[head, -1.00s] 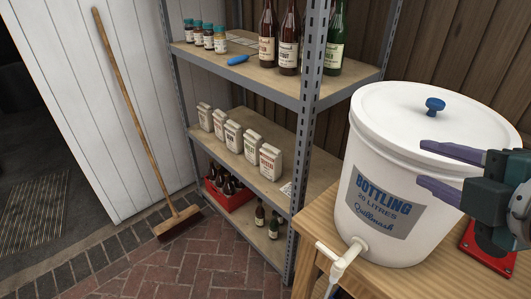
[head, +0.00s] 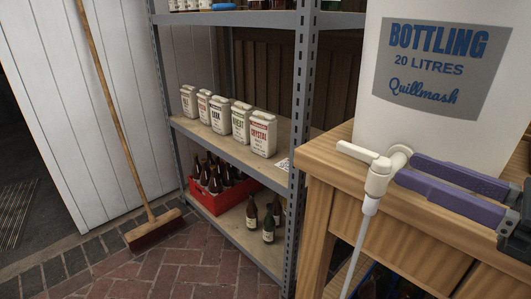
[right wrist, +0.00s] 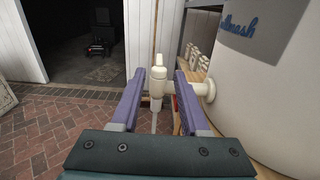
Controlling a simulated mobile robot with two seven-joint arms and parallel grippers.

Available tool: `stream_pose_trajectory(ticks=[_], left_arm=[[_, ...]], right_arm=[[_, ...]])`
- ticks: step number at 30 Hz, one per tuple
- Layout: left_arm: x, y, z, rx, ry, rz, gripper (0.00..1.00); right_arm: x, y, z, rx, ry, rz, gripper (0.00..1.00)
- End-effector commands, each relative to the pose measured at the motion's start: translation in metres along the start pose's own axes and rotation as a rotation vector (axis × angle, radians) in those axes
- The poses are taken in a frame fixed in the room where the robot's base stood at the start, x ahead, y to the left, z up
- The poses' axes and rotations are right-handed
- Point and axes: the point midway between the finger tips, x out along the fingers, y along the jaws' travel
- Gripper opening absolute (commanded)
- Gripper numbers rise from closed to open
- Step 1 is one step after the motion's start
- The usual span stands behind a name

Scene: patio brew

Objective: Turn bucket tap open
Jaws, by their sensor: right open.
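The white bottling bucket (head: 440,75) stands on the wooden table (head: 335,165) at the right of the head view. Its cream tap (head: 380,172) sticks out low on its front, with a lever (head: 357,152) pointing left and a pale tube hanging below. My right gripper (head: 405,178) is open, its purple fingers reaching in from the right to just beside the tap. In the right wrist view the tap (right wrist: 158,78) lies between the tips of the two fingers, and I see no clear contact. The bucket (right wrist: 270,90) is close on the right there. My left gripper is not in view.
A metal shelf (head: 230,20) stands left of the table with white packets (head: 240,123), a red crate (head: 213,197) of bottles and loose bottles (head: 269,224). A broom (head: 115,125) leans on the white wall. The brick floor (head: 200,262) in front is clear.

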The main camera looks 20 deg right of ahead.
Motion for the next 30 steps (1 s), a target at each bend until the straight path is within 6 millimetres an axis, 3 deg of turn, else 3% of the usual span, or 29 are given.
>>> stream_pose_trajectory(ticks=[18, 30], left_arm=[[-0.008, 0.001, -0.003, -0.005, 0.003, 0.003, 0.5], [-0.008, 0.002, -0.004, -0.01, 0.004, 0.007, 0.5]], right_arm=[[0.091, 0.001, 0.002, -0.004, -0.003, 0.004, 0.45], [0.098, 0.001, 0.001, -0.003, -0.001, 0.003, 0.44]])
